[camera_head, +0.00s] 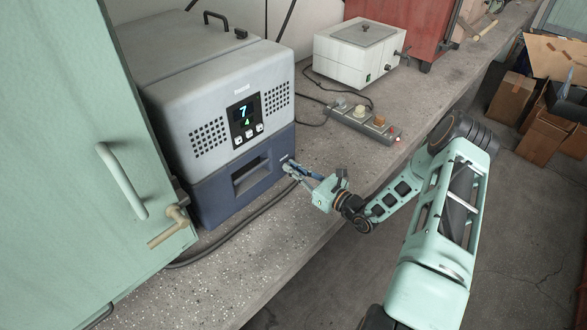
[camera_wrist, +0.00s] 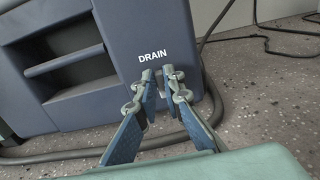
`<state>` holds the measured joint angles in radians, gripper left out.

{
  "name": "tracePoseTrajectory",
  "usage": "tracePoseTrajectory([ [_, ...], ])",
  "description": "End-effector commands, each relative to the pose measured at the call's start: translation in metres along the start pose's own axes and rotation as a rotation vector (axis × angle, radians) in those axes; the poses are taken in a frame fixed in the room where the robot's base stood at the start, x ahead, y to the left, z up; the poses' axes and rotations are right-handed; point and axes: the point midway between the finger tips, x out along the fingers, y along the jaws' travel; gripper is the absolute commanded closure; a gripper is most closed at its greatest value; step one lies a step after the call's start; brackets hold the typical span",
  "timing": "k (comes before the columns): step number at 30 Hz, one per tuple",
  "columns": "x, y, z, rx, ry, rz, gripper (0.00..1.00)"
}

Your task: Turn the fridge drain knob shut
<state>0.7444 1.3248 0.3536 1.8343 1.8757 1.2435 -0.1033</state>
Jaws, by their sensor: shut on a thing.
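The fridge (camera_head: 217,105) is a grey and dark blue box on the bench, with a lit display showing 7 over 4. The word DRAIN is on the lower right of its dark blue front (camera_wrist: 150,25) in the wrist view. My gripper (camera_head: 289,166) reaches this corner from the right. In the wrist view my gripper (camera_wrist: 160,84) has its fingertips just below the word, close together on the drain knob. The fingers hide most of the knob, so its turned position cannot be told.
A dark hose (camera_head: 240,226) runs along the bench past the fridge. A green cabinet door with a handle (camera_head: 122,181) stands at the left. A power strip (camera_head: 362,122) and a white box (camera_head: 356,52) sit behind. The bench front (camera_head: 265,268) is clear.

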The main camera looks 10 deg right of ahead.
Motion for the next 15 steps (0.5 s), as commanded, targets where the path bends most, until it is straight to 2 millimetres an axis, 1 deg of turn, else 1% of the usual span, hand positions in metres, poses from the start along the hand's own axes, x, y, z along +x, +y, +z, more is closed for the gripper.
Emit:
tracePoseTrajectory([
  [8,-0.0002,0.0004,-0.0004,-0.016,0.000,0.000,1.00],
  [15,-0.0003,0.0015,-0.0015,-0.118,0.000,0.001,1.00],
])
